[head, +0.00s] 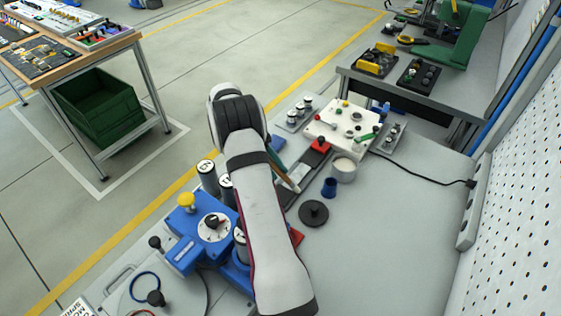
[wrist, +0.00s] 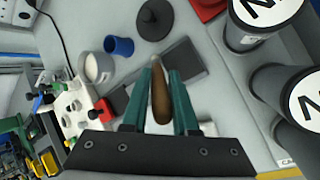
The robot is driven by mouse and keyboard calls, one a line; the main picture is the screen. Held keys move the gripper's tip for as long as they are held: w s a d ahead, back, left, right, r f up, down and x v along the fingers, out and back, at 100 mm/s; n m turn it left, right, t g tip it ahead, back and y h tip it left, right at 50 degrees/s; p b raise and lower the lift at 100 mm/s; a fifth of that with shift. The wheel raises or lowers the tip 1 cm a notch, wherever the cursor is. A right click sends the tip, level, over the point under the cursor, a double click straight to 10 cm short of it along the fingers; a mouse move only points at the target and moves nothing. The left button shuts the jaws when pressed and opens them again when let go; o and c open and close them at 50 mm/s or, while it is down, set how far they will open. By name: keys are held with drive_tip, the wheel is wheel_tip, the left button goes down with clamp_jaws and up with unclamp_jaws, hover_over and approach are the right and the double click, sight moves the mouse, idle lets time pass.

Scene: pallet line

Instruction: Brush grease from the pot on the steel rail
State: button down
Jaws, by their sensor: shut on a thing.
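My gripper (wrist: 159,74) has green fingers closed on a brown wooden handle (wrist: 160,98), which looks like the brush's. In the head view my gripper (head: 285,177) is partly hidden behind my arm, with a pale wooden tip beyond it. Bristles cannot be made out. The pot (head: 344,170) is a pale, open round vessel with light content, right of my gripper; it also shows in the wrist view (wrist: 98,68), apart from the handle. A dark grey flat bar (wrist: 182,62) lies below the fingertips; I cannot tell if it is the steel rail.
A blue cup (head: 329,187) and a black knobbed lid (head: 313,213) stand near the pot. A white fixture board (head: 342,125) lies behind it. Blue machine (head: 207,232) and dark labelled cylinders (head: 207,178) are on the left. The bench's right side is clear.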

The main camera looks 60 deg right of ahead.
drive_tip(key=shift+a, duration=1.05)
drive_tip(key=shift+d+r, duration=0.8)
drive_tip(key=shift+d, duration=4.6)
wheel_tip(320, 180, up, 7)
drive_tip(key=shift+r, duration=0.2)
